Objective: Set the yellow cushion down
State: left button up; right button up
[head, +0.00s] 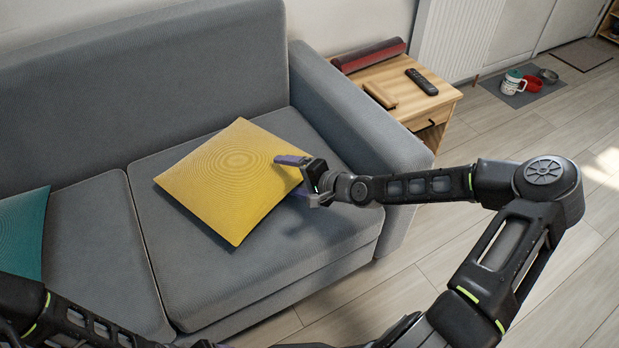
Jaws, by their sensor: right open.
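The yellow cushion (228,185) lies on the right seat of the grey sofa (290,250), its face up and its corners pointing to the sides. My right gripper (289,177) is open at the cushion's right corner. One purple finger shows over the cushion's edge, and the other is beside or below that corner, partly hidden. I cannot tell whether the fingers touch the cushion. My left arm shows at the bottom left, but its gripper is out of view.
A teal cushion (22,232) lies on the sofa's left seat. The sofa's armrest (350,110) stands behind my right gripper. A wooden side table (430,105) holds a remote (421,82) and other items.

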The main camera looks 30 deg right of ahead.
jog(key=p+v, duration=0.4)
jog(key=v, duration=0.7)
jog(key=shift+f, duration=0.1)
